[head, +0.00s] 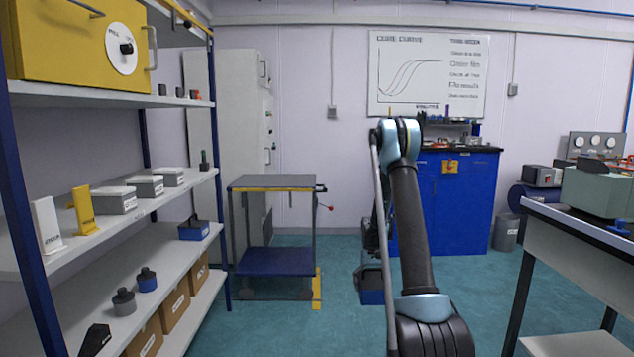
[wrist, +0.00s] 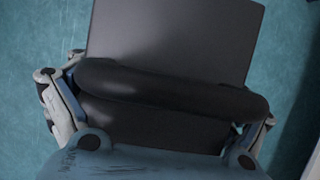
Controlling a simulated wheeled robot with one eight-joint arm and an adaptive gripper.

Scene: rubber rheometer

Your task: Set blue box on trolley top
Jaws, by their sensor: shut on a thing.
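The blue box (head: 371,291) hangs in the head view just left of my arm, above the floor and partly hidden by the arm. My gripper (head: 373,245) is above it, mostly hidden behind an arm link. In the wrist view my gripper (wrist: 165,95) is shut on the box's thick black handle. The box's dark grey top (wrist: 175,35) shows beyond the handle. The trolley (head: 276,182) stands left of the box, with a bare grey top edged in yellow and a blue lower shelf. A clear gap separates box and trolley.
A shelf rack (head: 135,220) on the left holds several boxes, and a small blue case (head: 194,230) sits on it. A blue cabinet (head: 460,205) stands behind my arm. A bench (head: 570,235) is at the right. The floor before the trolley is clear.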

